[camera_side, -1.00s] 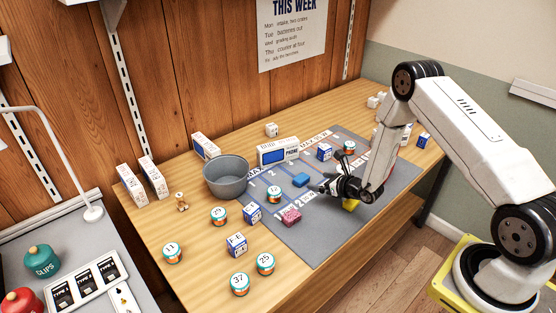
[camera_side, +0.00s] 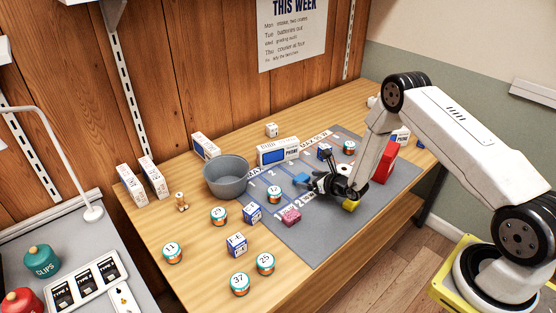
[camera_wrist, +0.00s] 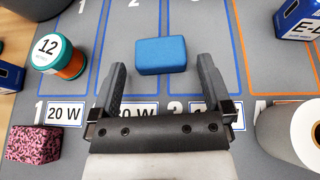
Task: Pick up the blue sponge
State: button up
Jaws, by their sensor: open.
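In the side view the sponge (camera_side: 301,178) is partly hidden by my gripper. My gripper (camera_wrist: 162,70) is open and empty, with one finger to each side of the sponge's width and the sponge ahead of the gap. In the side view my gripper (camera_side: 316,182) is low over the mat (camera_side: 310,235), close beside the sponge.
A numbered jar (camera_wrist: 57,55) stands left of the sponge and a pink speckled block (camera_wrist: 34,144) at lower left. A white roll (camera_wrist: 296,132) is close on the right.

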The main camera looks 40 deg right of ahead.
aim_at(303, 178)
jog(key=shift+x, duration=1.5)
jog(key=c, duration=1)
jog(key=shift+r, duration=0.15)
jog(key=shift+c, duration=0.2)
jog(key=shift+r, duration=1.05)
jog(key=s+a+r, duration=0.2)
jog(key=s+r, duration=0.8)
jog(key=s, duration=0.3)
jog(key=shift+s+a+r, duration=0.35)
jog(key=shift+s, duration=0.05)
